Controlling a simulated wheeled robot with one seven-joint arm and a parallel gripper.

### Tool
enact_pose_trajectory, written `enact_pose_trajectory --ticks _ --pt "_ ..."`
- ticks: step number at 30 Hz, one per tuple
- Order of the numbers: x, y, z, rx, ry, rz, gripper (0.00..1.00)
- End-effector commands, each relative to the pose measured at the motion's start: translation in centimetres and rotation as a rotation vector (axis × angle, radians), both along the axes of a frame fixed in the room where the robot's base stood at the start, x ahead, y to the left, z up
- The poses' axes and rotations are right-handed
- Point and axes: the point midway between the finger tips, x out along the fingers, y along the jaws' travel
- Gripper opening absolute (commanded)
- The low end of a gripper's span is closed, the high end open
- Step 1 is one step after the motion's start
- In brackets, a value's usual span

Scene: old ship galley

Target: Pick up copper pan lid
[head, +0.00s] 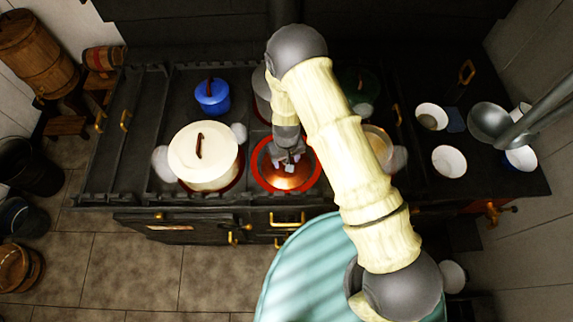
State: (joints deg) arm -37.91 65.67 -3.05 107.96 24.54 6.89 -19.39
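The copper pan lid (288,178) is a shiny orange-brown disc at the front middle of the black stove. A red ring (262,182) shows around it. My gripper (288,163) is directly above the lid, pointing down at its middle. The gripper and my arm hide the lid's centre and any handle there. The fingers are small and dark here, so I cannot tell whether they are open, shut or touching the lid.
A large cream pot (190,165) with a lid stands close left of the copper lid. A blue pot (212,96) is behind it. Rails (150,199) edge the stove. Pots behind my arm are partly hidden.

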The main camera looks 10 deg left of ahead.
Motion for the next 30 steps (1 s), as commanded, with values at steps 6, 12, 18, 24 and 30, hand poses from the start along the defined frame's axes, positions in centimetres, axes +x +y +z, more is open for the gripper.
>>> enact_pose_trajectory --ticks 6,12,18,24,30 --pt "-0.1 -0.1 -0.2 -0.002 0.003 0.000 0.03" --pt "-0.1 -0.2 -0.2 -0.002 0.005 -0.001 0.02" --pt "-0.1 -0.2 0.1 -0.003 0.004 -0.001 0.02" --pt "0.0 -0.1 2.0 0.001 0.001 0.000 0.02" --pt "0.0 -0.1 5.2 0.001 -0.002 -0.001 0.02"
